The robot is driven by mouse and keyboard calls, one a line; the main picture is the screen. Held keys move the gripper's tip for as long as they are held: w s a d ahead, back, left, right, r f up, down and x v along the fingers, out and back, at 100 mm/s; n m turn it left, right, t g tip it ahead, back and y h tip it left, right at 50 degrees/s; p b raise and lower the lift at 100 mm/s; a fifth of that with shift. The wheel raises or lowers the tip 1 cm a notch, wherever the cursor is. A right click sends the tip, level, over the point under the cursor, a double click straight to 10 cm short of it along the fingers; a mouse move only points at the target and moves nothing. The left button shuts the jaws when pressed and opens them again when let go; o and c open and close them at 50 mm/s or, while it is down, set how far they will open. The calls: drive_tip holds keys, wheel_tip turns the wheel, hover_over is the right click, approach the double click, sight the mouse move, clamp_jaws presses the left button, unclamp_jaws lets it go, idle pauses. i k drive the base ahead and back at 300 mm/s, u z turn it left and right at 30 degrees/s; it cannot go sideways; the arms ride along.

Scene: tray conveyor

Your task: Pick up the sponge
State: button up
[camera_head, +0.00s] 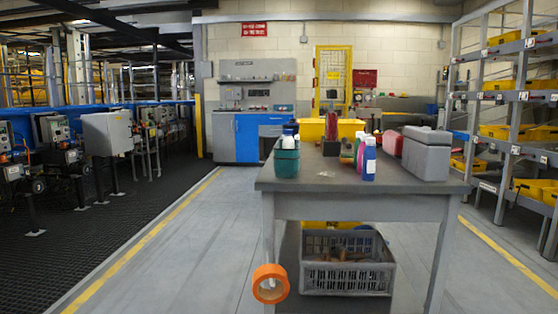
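I cannot make out a sponge for certain. The grey worktable (365,207) stands ahead, with many small items crowded on its top. Small yellow and red items (347,152) stand near the middle of the top, too small to name. My gripper is not in view.
On the table are a teal cup (286,163), a blue bottle (369,160), a grey case (427,155) and a yellow bin (312,129). A grey crate (348,279) sits below, and an orange roll (270,283) is by the left leg.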

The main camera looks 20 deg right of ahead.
sight(344, 158)
drive_tip(key=u, duration=0.55)
drive_tip(key=i, duration=3.9)
drive_tip(key=z, duration=3.45)
